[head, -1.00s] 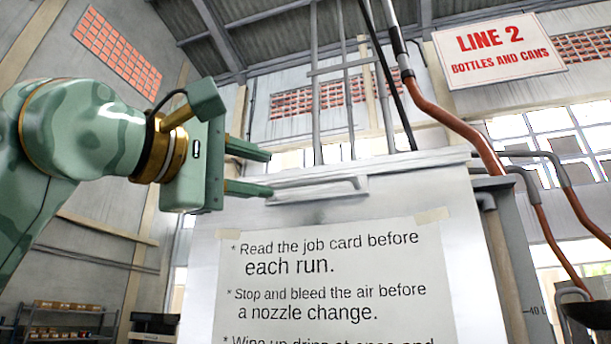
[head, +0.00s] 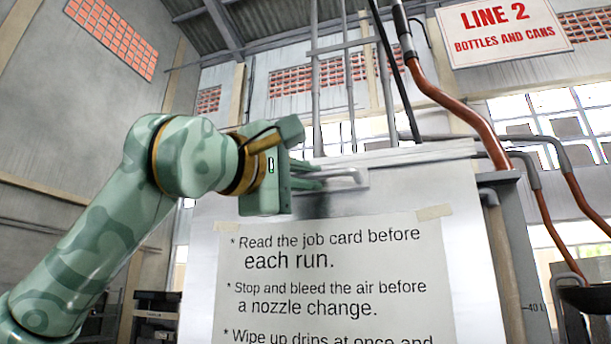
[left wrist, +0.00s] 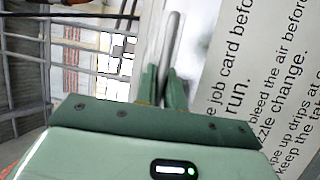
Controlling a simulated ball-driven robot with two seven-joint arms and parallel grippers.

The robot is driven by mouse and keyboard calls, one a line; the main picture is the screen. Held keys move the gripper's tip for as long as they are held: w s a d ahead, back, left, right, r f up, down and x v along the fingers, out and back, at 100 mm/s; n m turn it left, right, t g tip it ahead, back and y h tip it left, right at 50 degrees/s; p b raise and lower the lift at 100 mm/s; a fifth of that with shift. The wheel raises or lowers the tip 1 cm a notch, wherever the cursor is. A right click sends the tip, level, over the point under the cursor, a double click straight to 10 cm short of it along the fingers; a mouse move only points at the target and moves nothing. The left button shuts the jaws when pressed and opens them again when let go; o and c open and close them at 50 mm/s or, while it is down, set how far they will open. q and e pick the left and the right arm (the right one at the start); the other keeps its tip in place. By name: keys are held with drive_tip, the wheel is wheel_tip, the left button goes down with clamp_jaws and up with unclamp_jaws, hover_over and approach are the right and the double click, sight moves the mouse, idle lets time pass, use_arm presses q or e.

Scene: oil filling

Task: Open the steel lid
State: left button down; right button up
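The steel lid (head: 420,152) lies flat on top of a tall pale tank, with a grey bar handle (head: 345,174) along its front edge. My left gripper (head: 316,180) is at the left end of this handle in the head view. Its two green fingers are close together, one on each side of the bar. In the left wrist view the handle (left wrist: 172,35) runs down between the fingers (left wrist: 163,76), which are shut on it. The lid looks closed. My right gripper is in neither view.
The tank front carries a taped paper notice (head: 335,270). Grey pipes rise behind the lid. Orange-brown hoses (head: 450,105) hang at the right, near a dark pan (head: 588,297). A LINE 2 sign (head: 503,32) hangs at upper right.

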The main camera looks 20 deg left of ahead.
use_arm(q)
drive_tip(key=w+a+p, duration=0.1)
drive_tip(key=a+p, duration=0.8)
drive_tip(key=a, duration=1.9)
drive_tip(key=shift+a, duration=0.3)
drive_tip(key=c, duration=1.5)
unclamp_jaws()
drive_tip(key=shift+a, duration=0.1)
drive_tip(key=b+v, duration=0.4)
drive_tip(key=v, duration=1.2)
drive_tip(key=shift+s, duration=0.2)
